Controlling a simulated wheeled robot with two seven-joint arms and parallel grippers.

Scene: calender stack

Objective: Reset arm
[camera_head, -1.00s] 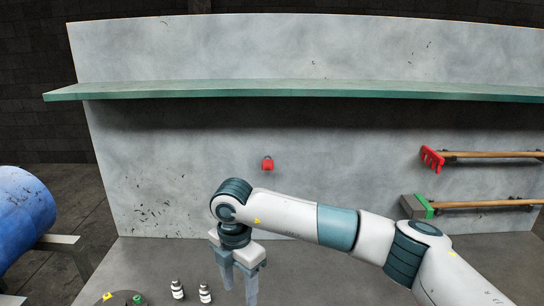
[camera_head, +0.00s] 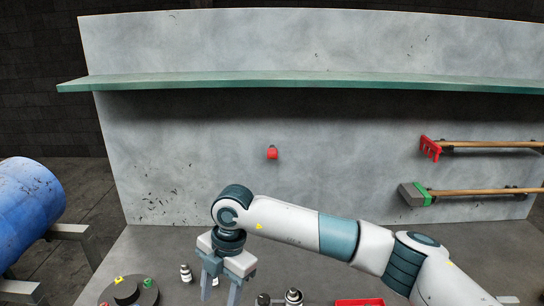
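My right arm comes in from the right across the table. Its gripper (camera_head: 220,292) points down at the lower left, above the grey table (camera_head: 160,250). Its two fingers stand apart, with nothing seen held between them; their tips are near the bottom edge of the view. My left gripper is not in view.
A dark round base (camera_head: 147,294) is at lower left.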

